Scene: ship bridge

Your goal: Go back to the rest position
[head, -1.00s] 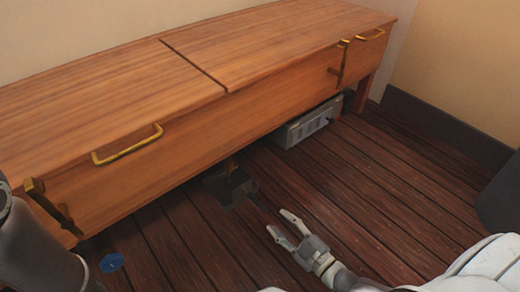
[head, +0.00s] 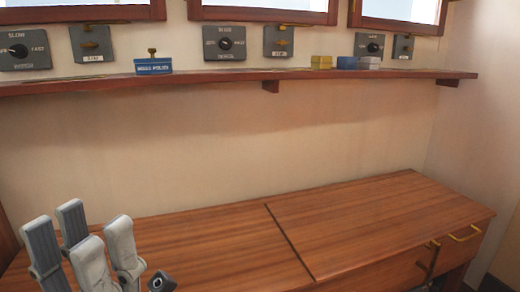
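My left gripper (head: 81,240) shows at the lower left of the head view, its grey fingers pointing up. The fingers stand apart with nothing seen between them, so it looks open and empty. It is in front of the left part of the wooden bench (head: 370,220). My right gripper is not in view.
A narrow wooden shelf (head: 210,79) runs along the wall above the bench. It bears a blue box (head: 153,66), a yellow box (head: 321,62) and other small boxes. Switch panels (head: 224,44) and window frames are above. The visible bench top is clear; brass handles (head: 464,234) jut from its right front.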

